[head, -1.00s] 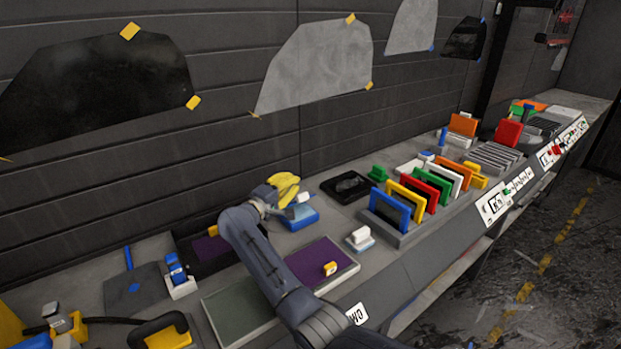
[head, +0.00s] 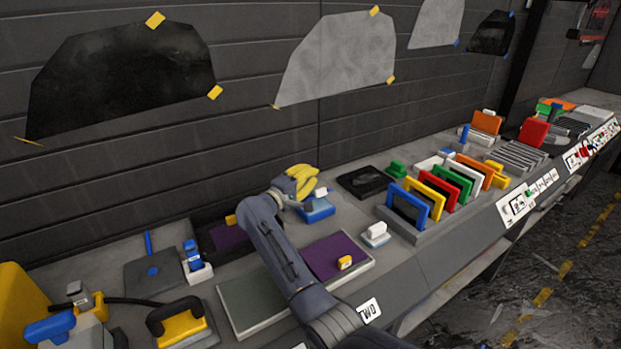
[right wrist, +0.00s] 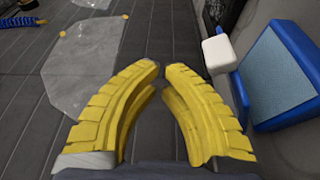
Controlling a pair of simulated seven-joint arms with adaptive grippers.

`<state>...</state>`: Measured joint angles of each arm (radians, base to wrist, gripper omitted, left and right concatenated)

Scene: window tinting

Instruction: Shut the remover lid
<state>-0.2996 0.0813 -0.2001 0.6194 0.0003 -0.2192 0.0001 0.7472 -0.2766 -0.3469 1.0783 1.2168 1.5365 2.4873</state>
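I take the remover container to be the small blue box (head: 318,211) by the wall in the head view. In the right wrist view the blue box (right wrist: 262,105) is at the right, with a pale blue-grey panel facing the camera. A white knob (right wrist: 218,54) stands beside it on a blue part, apparently the lid. The knob also shows in the head view (head: 321,192). My right gripper (head: 310,176) is just above and behind the box; its yellow fingers (right wrist: 161,70) nearly meet at the tips with nothing between them. My left gripper is not in view.
A white-topped block (head: 375,233) and a rack of coloured frames (head: 430,240) stand to the right. A dark tray (head: 364,182) lies behind. Film sheets (head: 335,62) hang on the wall.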

